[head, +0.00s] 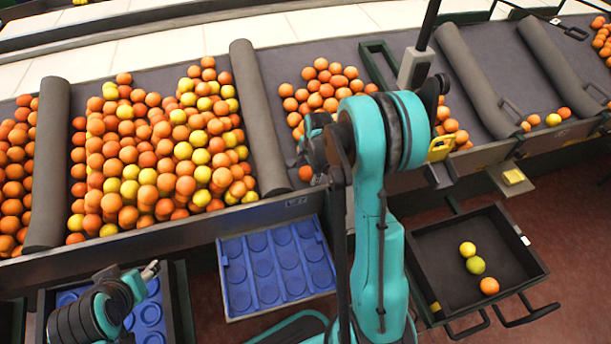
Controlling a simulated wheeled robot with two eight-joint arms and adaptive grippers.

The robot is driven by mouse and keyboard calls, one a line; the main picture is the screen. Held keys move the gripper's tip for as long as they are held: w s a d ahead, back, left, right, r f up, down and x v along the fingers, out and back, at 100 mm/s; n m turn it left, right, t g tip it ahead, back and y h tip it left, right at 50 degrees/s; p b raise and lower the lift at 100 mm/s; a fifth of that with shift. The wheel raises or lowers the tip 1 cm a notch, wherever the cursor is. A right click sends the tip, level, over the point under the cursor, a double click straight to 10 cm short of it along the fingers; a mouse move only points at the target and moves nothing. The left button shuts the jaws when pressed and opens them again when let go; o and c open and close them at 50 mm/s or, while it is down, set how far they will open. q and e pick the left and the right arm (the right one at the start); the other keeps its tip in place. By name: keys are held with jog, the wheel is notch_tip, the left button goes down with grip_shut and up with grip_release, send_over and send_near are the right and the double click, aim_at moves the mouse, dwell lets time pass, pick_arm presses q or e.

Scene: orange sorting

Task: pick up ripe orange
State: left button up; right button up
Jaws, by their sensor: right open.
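Many oranges (150,160), orange and yellow, lie heaped in a wide section of the sorting table (150,233). A smaller group of mostly orange ones (320,80) lies in the section to the right. My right gripper (308,158) is open, over the near edge of that smaller group; an orange (305,173) shows just below it. Its fingers are partly hidden by my teal arm, and I see no fruit held. My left gripper (150,270) is low at the left, above a blue tray, its jaws too small to judge.
Grey padded dividers (262,115) separate the sections. A blue tray with round hollows (275,268) sits empty below the table edge. A black drawer (440,250) at the right holds two yellowish fruits and one orange. Another blue tray (150,315) is at lower left.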

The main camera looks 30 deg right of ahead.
jog(key=x, duration=0.3)
jog(key=shift+s+b, duration=0.1)
jog(key=shift+b, duration=0.25)
jog(key=shift+r, duration=0.15)
jog(key=shift+c, duration=0.9)
jog(key=c, duration=1.1)
